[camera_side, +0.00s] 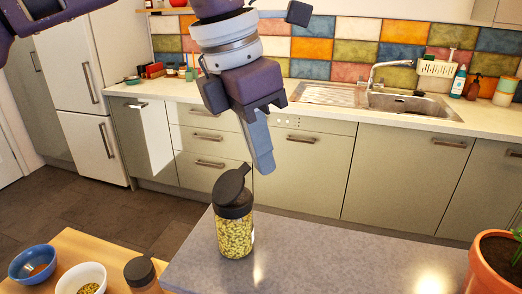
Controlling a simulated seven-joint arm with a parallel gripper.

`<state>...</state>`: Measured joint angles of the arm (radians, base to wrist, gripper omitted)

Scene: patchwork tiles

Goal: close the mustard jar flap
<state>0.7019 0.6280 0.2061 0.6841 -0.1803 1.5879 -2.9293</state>
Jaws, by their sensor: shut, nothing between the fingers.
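The mustard jar (235,232) is a clear jar filled with yellow-green seeds, standing upright on the grey counter near its left end. Its dark cap has a flap (233,180) that stands raised at a tilt, with its free end toward the upper right. My gripper (264,168) points down above and to the right of the jar, with its fingers together and empty. The fingertips look close to the flap's upper end; I cannot tell whether they touch it.
A potted plant (495,265) stands at the counter's right edge. A wooden surface (75,250) at lower left holds a blue bowl (32,263), a white bowl (80,279) and a dark-capped jar (140,272). The grey counter (350,258) is clear between jar and plant.

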